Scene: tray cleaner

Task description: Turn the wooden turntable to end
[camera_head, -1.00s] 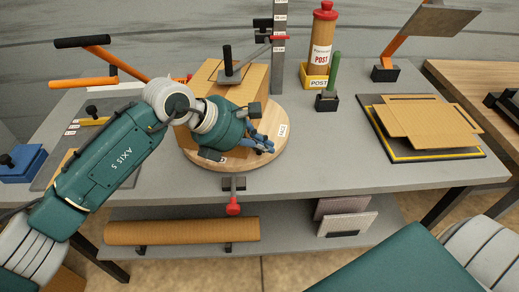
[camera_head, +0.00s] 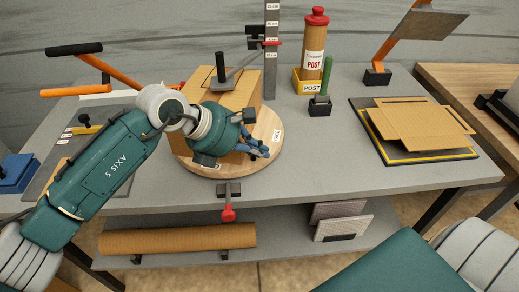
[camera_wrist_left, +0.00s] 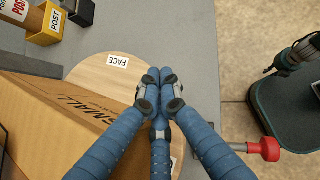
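The round wooden turntable (camera_head: 262,158) sits near the front edge of the grey table, with a white FACE label (camera_head: 276,134) on its rim. A cardboard box (camera_head: 240,92) stands on it under a dark clamp arm. My left gripper (camera_head: 262,150) reaches over the turntable's front part, beside the box. In the left wrist view its blue fingers (camera_wrist_left: 157,80) are drawn together with their tips meeting, over the wooden disc (camera_wrist_left: 105,72). I see nothing held between them. What the tips touch underneath is hidden. A dark, claw-like part at the wrist view's right is too small to read.
A red-knobbed lever (camera_head: 228,213) sticks out from the table's front edge below the turntable. A POST tube (camera_head: 314,45) stands in a yellow holder behind. Flat cardboard (camera_head: 420,125) lies on a black mat to the right. The table between turntable and mat is clear.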

